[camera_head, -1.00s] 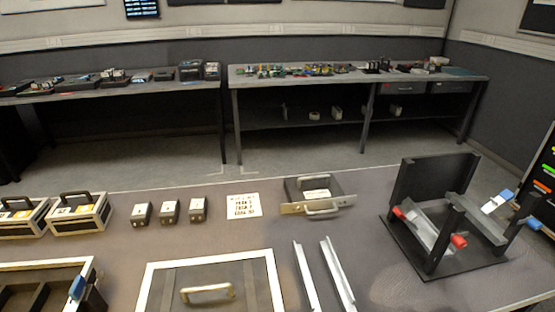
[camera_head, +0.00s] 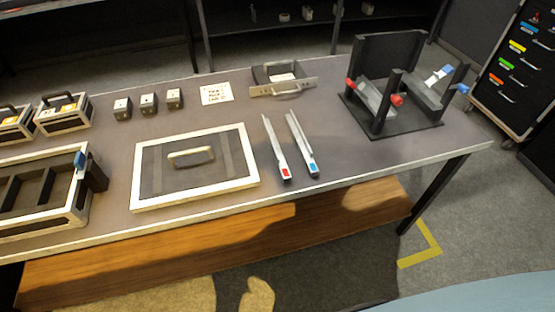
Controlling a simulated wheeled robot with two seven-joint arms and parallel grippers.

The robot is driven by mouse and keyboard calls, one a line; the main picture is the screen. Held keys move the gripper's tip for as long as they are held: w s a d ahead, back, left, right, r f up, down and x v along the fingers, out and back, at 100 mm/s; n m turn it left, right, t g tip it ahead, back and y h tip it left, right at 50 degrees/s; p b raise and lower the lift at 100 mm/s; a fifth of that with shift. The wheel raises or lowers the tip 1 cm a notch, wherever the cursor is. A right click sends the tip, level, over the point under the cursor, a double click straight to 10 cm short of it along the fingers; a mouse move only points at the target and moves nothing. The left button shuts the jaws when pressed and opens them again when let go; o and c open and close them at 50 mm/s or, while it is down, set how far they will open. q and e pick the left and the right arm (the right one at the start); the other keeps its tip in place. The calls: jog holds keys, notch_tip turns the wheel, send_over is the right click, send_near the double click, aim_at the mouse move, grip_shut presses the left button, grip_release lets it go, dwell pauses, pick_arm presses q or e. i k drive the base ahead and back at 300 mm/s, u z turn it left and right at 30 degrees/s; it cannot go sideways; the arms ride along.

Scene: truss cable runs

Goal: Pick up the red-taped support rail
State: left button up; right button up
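Two slim pale metal support rails lie side by side on the table, running from front to back. The left one is the red-taped support rail (camera_head: 276,148), with red tape at its near end. The right one is a blue-taped rail (camera_head: 302,145), with blue tape at its near end. A narrow gap separates them. Neither of my grippers shows in the head view.
A framed panel with a handle (camera_head: 195,165) lies left of the rails. A black stand with red and blue ends (camera_head: 385,120) stands at right. An open divided box (camera_head: 45,225) is at left. A drawer cabinet (camera_head: 515,65) stands beyond the table's right end.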

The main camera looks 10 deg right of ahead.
aim_at(286, 177)
jog(key=u, duration=1)
jog(key=i, duration=0.6)
jog(key=z, duration=0.9)
